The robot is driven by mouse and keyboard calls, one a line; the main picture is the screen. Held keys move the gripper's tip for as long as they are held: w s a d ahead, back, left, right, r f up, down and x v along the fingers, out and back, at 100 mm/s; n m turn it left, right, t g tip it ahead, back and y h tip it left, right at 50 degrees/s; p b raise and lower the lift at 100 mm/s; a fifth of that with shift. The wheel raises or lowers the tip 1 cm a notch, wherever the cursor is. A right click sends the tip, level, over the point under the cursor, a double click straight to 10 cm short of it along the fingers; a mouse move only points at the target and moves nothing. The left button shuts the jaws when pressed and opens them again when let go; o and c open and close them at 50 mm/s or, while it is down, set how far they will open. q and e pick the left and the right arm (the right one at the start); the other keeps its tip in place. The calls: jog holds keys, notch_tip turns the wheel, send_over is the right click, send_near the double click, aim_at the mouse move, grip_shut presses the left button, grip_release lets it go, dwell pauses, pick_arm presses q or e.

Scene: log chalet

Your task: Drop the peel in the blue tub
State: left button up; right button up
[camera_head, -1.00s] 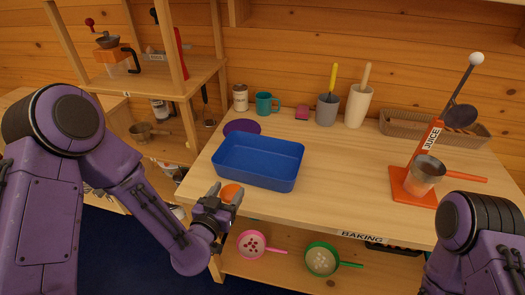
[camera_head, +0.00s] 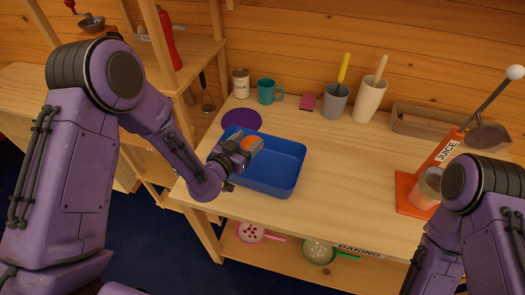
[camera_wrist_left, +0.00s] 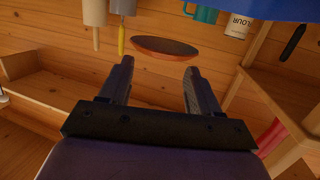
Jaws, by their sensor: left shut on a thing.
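The blue tub (camera_head: 285,165) stands on the wooden counter near its front left edge; part of it also shows at the top of the left wrist view (camera_wrist_left: 250,8). In the left wrist view the peel (camera_wrist_left: 165,47) is a thin bowl-like shell with a dark inside, at the ends of the two fingers (camera_wrist_left: 158,72). My right arm enters at the right, but its gripper is out of view.
A purple disc (camera_head: 241,120) lies behind the tub. A flour tin (camera_head: 240,84), a teal mug (camera_head: 268,91) and utensil pots (camera_head: 336,102) stand along the back. The orange juice press (camera_head: 425,185) stands at the right. The counter's middle is clear.

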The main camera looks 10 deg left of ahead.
pick_arm(q)
jog(key=shift+w+f, duration=0.2)
jog(key=shift+w, duration=0.05)
jog(key=f+b, duration=0.4)
jog(key=f, duration=0.1)
jog(key=shift+s+f, duration=0.2)
jog(key=shift+f, duration=0.1)
jog(key=shift+s+r, duration=0.2)
jog(key=o, duration=1.1)
jog(key=shift+o, duration=0.6)
jog(key=shift+f+b, duration=0.1)
jog(key=shift+b, duration=0.2)
